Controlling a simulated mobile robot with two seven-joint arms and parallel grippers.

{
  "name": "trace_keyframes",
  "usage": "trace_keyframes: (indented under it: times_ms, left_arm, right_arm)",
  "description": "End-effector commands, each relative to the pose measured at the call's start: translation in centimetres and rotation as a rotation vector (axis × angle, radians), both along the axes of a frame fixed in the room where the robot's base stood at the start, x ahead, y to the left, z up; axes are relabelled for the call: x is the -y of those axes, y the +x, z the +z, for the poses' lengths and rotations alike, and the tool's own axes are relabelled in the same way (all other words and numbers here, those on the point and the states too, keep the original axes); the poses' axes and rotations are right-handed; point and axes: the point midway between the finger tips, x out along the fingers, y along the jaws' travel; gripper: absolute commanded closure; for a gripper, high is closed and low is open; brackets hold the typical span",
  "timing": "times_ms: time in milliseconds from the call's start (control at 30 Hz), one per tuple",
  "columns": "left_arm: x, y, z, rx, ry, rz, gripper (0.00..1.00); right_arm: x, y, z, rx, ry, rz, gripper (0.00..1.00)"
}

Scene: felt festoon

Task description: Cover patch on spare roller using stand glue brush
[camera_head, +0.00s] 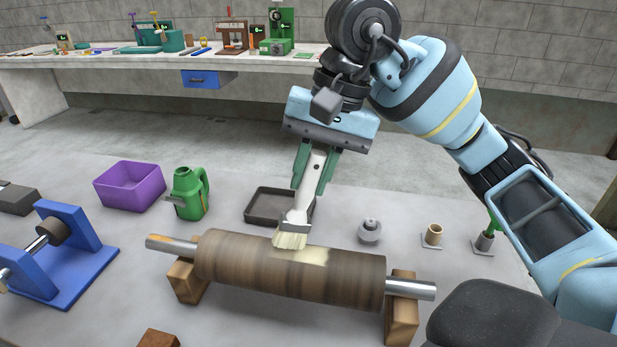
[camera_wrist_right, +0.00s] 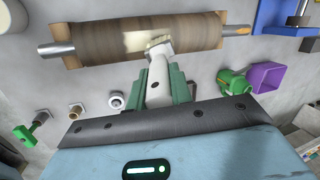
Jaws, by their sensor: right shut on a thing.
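The spare roller (camera_head: 220,262) is a brown cylinder with metal shaft ends, lying across two wooden blocks. A pale cream patch (camera_head: 312,256) shows on its upper side. My right gripper (camera_head: 316,172) is shut on the white handle of a glue brush (camera_head: 302,196), bristles down. The bristles (camera_head: 290,240) meet the roller's top at the left part of the pale patch; contact looks likely. In the right wrist view the brush (camera_wrist_right: 158,62) is between the green fingers, and its tip overlaps the patch (camera_wrist_right: 138,40) on the roller (camera_wrist_right: 95,42). My left gripper is not in view.
A dark tray (camera_head: 262,206) lies behind the roller. A green can (camera_head: 190,193) and purple bin (camera_head: 130,186) stand left. A blue stand (camera_head: 75,262) is at far left. A grey weight (camera_head: 370,231), a small holder (camera_head: 433,235) and a green-handled tool (camera_head: 487,238) stand right.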

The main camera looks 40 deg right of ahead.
Motion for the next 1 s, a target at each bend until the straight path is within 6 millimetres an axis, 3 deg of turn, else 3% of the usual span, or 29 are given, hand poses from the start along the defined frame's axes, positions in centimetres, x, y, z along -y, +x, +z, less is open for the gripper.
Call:
trace_keyframes:
  times_ms: [700, 1000]
  left_arm:
    - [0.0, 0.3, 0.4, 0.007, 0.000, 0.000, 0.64]
    - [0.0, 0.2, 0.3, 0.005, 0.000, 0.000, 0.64]
  right_arm:
    - [-1.8, -1.5, -0.1, 0.001, 0.000, 0.002, 1.00]
    - [-1.6, -1.4, -0.3, -0.004, 0.000, 0.001, 1.00]
